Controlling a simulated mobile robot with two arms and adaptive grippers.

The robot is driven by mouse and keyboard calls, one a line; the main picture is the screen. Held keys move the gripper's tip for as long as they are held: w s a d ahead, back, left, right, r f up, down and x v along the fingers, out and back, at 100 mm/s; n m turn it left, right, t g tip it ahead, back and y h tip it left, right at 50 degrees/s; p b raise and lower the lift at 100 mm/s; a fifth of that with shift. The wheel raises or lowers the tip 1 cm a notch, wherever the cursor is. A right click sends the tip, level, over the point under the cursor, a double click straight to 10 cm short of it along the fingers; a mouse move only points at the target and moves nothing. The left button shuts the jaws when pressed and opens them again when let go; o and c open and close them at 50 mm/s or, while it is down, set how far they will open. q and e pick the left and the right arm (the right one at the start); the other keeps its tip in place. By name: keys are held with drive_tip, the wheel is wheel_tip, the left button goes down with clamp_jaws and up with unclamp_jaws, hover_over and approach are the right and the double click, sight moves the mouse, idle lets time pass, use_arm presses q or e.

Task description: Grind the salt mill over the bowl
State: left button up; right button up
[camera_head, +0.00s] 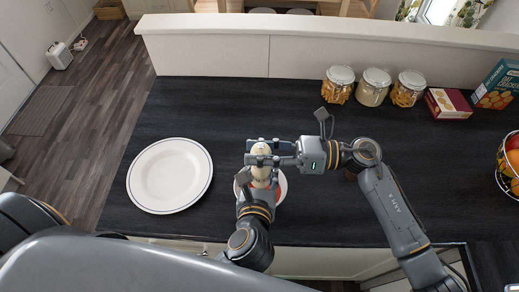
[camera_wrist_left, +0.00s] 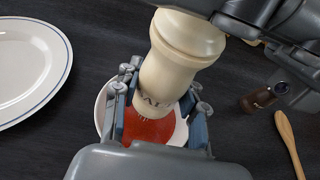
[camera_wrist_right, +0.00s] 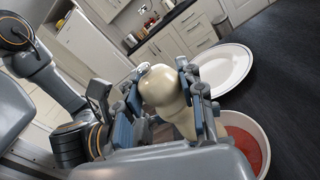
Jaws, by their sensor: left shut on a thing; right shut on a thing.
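The cream salt mill (camera_head: 259,149) stands tilted above the bowl (camera_head: 282,186), held by both grippers. My left gripper (camera_wrist_left: 163,100) is shut on its lower body, where part of the dark lettering shows in the left wrist view. My right gripper (camera_wrist_right: 165,90) is shut on its rounded top. The white bowl holds something smooth and red, like soup; it shows beside the mill in the right wrist view (camera_wrist_right: 265,128). In the left wrist view the mill's lower end is over the red contents (camera_wrist_left: 150,128), with small pale specks near it. Arms and mill hide much of the bowl in the head view.
A white plate (camera_head: 170,175) with a dark rim line lies left of the bowl. Several glass jars (camera_head: 373,86), boxes (camera_head: 448,103) and a fruit basket (camera_head: 512,165) stand right. A dark brown object (camera_wrist_left: 257,100) and wooden utensil (camera_wrist_left: 290,145) lie near the bowl.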

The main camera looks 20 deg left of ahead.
drive_tip(key=shift+f+t, duration=0.1)
drive_tip(key=shift+t, duration=0.2)
drive_tip(key=m+t, duration=0.4)
drive_tip(key=t, duration=0.1)
drive_tip(key=shift+s+y, duration=0.1)
drive_tip(key=shift+y, duration=0.2)
drive_tip(key=shift+a+m+t+h, duration=0.1)
drive_tip(key=shift+m+t+h, duration=0.1)
drive_tip(key=shift+m+t, duration=0.8)
drive_tip(key=shift+m+t+h, duration=0.2)
drive_tip(key=shift+m+t, duration=0.3)
drive_tip(key=shift+t, duration=1)
drive_tip(key=shift+m+t+h, duration=0.3)
drive_tip(key=shift+m+t, duration=0.1)
drive_tip(key=shift+t, duration=0.3)
drive_tip(key=o, duration=1.2)
